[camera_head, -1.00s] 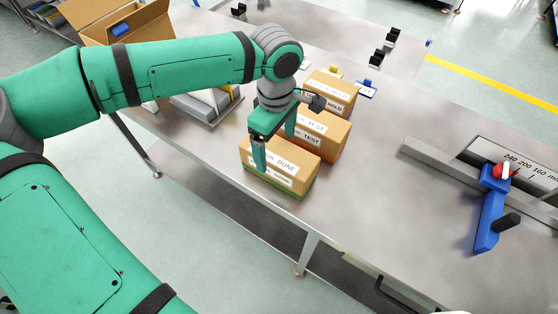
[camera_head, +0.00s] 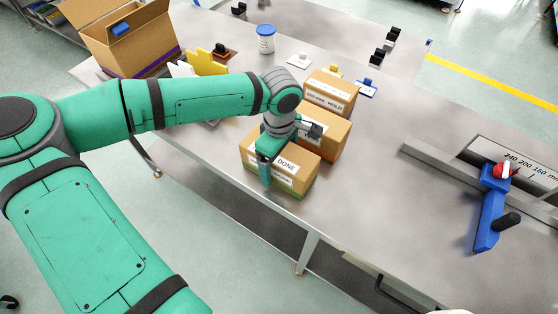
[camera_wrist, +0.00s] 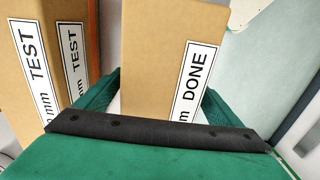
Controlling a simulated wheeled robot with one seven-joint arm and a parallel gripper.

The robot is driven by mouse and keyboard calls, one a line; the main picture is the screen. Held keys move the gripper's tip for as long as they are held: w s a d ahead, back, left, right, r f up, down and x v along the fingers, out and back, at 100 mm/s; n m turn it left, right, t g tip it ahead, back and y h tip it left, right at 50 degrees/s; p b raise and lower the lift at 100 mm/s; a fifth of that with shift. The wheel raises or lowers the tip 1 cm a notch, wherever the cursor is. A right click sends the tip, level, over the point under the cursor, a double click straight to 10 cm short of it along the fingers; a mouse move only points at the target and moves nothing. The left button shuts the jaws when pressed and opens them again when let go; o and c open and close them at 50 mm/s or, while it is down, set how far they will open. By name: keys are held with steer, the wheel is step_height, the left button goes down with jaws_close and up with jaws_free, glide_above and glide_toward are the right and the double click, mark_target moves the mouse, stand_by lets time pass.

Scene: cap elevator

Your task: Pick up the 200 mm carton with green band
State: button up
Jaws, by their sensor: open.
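The carton with the green band (camera_head: 299,178) stands at the table's front edge, with a "DONE" label on its top and side; the green band runs along its bottom edge. My gripper (camera_head: 267,170) is over this carton in the head view, with one finger down in front of its near side. In the wrist view the carton (camera_wrist: 165,50) lies between the two green fingers (camera_wrist: 155,95), which are apart on either side of it. The gripper is open. Whether a finger touches the carton cannot be told. The far finger is hidden in the head view.
A "TEST" carton (camera_head: 331,128) stands close behind, also at left in the wrist view (camera_wrist: 30,70). A "HOLD" carton (camera_head: 332,90) stands beyond it. An open box (camera_head: 150,50) is at back left. A blue stop (camera_head: 490,215) and rail are at right. The table's middle right is clear.

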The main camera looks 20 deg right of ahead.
mark_target(284, 166)
steer(key=shift+c, duration=0.5)
steer(key=c, duration=1.6)
steer(key=shift+r, duration=0.1)
steer(key=r, duration=0.3)
steer(key=shift+s+r, duration=0.2)
steer(key=shift+r, duration=0.15)
steer(key=s+r, duration=0.4)
steer(key=r, duration=0.1)
steer(key=shift+s+a, duration=0.1)
steer(key=s+r, duration=0.4)
steer(key=s, duration=0.5)
steer(key=shift+s+a, duration=0.15)
steer(key=shift+a, duration=0.15)
steer(key=shift+r, duration=0.1)
